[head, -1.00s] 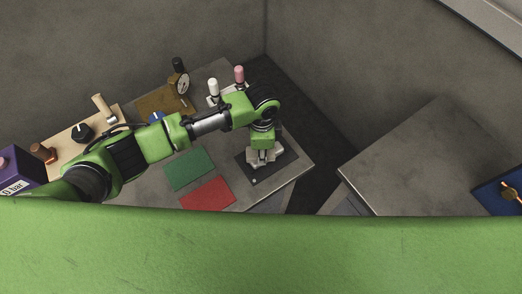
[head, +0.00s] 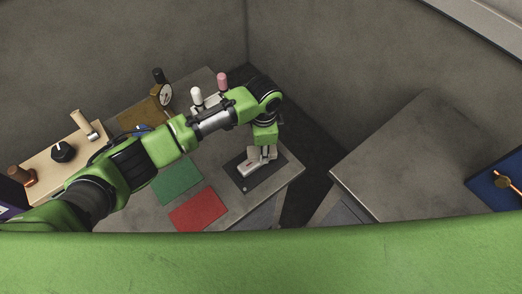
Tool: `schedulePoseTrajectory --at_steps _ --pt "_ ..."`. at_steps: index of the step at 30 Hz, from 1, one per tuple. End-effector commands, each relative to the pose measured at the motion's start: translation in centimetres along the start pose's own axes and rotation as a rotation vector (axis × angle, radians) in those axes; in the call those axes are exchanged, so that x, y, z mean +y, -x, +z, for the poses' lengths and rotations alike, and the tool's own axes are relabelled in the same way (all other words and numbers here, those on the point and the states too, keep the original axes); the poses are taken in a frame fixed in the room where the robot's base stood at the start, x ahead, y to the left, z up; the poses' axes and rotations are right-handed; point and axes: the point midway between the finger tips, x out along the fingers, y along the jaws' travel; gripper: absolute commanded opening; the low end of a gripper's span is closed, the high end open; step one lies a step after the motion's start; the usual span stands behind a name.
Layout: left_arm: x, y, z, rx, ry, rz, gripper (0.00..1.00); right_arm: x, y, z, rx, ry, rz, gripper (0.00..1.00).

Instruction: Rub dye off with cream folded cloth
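My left arm reaches over the table from the left, and its gripper (head: 262,156) points down just above a dark plate (head: 274,175) near the table's right end. A pale, cream-grey block-like shape (head: 250,169) is at the fingertips, over the plate. It may be the folded cloth or part of the fingers; at this size I cannot tell. Whether the fingers are shut on it, and whether it touches the plate, is unclear. I see no dye mark. My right gripper is not in view.
A green sheet (head: 177,181) and a red sheet (head: 198,209) lie left of the plate. Behind my arm stand white (head: 197,96) and pink (head: 222,81) handles and a gauge (head: 165,95). A wooden board (head: 52,163) with a black knob is at left. Another grey table (head: 410,150) is at right.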

Motion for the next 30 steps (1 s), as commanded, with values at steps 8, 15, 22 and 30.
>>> schedulePoseTrajectory --at_steps 8,15,22,30 --pt "0.2 0.2 0.5 -0.001 0.001 0.0 0.1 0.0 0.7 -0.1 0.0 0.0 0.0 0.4" --pt "0.9 0.2 1.7 -0.002 0.001 0.002 0.1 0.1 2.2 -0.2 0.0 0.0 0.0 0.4" --pt "1.6 0.2 2.9 -0.002 0.001 0.001 0.1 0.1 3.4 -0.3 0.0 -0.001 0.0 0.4" --pt "2.4 0.1 4.2 -0.001 0.001 0.001 0.1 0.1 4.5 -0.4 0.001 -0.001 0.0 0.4"
